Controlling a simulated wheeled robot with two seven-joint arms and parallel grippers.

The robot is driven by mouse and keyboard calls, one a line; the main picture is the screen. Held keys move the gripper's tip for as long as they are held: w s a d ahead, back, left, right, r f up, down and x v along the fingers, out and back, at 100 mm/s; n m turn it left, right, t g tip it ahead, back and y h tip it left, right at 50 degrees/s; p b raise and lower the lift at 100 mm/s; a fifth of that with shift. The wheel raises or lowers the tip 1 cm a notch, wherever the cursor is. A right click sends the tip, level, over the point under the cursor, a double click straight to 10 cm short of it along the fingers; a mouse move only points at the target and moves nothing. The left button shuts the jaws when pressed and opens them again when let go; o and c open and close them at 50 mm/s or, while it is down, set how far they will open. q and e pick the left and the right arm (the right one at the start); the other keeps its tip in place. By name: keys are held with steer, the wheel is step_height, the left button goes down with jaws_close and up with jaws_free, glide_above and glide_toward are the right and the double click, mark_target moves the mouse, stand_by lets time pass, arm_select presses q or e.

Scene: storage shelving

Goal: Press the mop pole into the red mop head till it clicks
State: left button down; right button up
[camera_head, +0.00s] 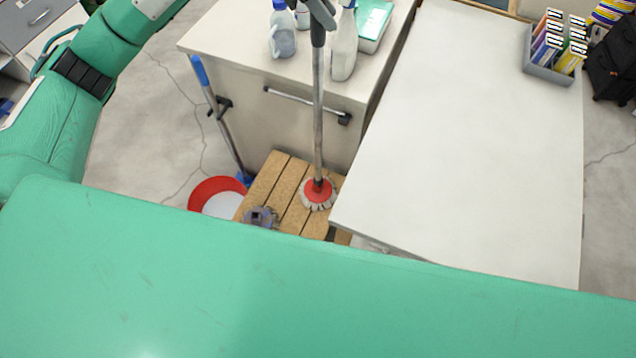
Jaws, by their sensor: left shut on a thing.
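My left gripper (318,14) is at the top edge of the head view, shut on the grey mop pole (318,110). The pole hangs nearly upright below it. The red mop head (318,192), with a pale fringe, sits on a slatted wooden stand (290,210). The pole's lower end meets the middle of the red mop head. I cannot tell how deep it sits in the socket. My right gripper is not in view.
A grey mop head (262,217) lies left on the stand. A blue-handled pole (222,120) stands by a red-rimmed bucket (215,186). A white cabinet (235,70) with bottles is behind. A white tabletop (470,150) is mostly clear, with a grey box (548,70) at its back.

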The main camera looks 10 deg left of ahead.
arm_select(q)
steer(key=shift+f+b, duration=0.5)
steer(key=shift+b, duration=0.95)
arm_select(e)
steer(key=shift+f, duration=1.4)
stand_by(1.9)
arm_select(q)
steer(key=c, duration=1.1)
jaws_free()
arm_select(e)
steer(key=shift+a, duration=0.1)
arm_select(q)
steer(key=b+v, duration=0.2)
steer(key=v, duration=1.2)
steer(key=shift+f+b, duration=0.1)
steer(key=shift+b, duration=0.2)
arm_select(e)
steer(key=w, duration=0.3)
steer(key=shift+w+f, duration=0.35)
